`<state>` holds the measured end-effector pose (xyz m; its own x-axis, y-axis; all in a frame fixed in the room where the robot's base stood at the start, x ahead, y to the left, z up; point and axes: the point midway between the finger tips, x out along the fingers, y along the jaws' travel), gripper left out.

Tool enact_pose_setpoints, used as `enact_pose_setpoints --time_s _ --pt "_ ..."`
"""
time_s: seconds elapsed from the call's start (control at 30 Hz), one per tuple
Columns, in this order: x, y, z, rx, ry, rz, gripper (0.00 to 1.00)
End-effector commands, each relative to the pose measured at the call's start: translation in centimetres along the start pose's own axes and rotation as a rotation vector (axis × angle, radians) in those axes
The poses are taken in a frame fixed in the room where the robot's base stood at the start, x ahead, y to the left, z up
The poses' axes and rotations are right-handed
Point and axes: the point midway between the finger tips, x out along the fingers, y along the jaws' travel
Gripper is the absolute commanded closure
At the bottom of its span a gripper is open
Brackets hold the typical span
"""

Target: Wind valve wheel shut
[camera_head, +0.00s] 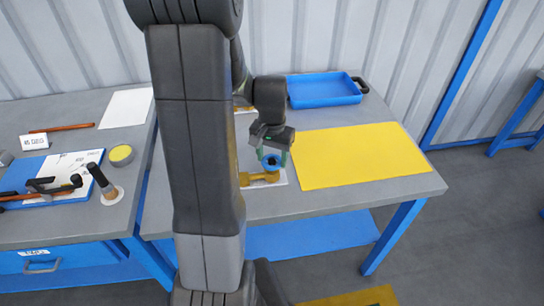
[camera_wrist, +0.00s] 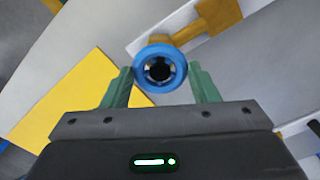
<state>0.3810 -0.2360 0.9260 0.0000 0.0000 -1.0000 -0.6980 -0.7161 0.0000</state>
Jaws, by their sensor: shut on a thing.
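The blue valve wheel (camera_head: 271,160) sits on a brass valve body (camera_head: 262,177) above a pale plate on the grey bench. In the wrist view the wheel (camera_wrist: 160,68) is a round blue ring with a dark hub. The brass body (camera_wrist: 196,34) runs behind it to the upper right. My gripper (camera_head: 272,155) comes down onto the wheel from above. In the wrist view its two green fingers stand on either side of the wheel, shut on its rim. The lower part of the wheel's mount is hidden behind the wheel.
A yellow sheet (camera_head: 350,157) lies flat to the right of the valve. A blue tray (camera_head: 325,91) stands at the back of the bench. A second bench at left carries a blue board (camera_head: 22,172), a yellow-topped round tin (camera_head: 121,155) and a brush-like tool (camera_head: 104,186).

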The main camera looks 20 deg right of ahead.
Motion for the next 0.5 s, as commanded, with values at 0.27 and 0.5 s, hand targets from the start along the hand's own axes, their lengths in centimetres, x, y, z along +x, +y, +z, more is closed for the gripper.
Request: enact_pose_setpoints --time_s 0.27,0.5 --pt "-0.05 -0.01 -0.07 0.178 0.002 -0.001 0.69" --pt "-0.07 -0.01 -0.07 0.259 0.002 -0.001 0.69"
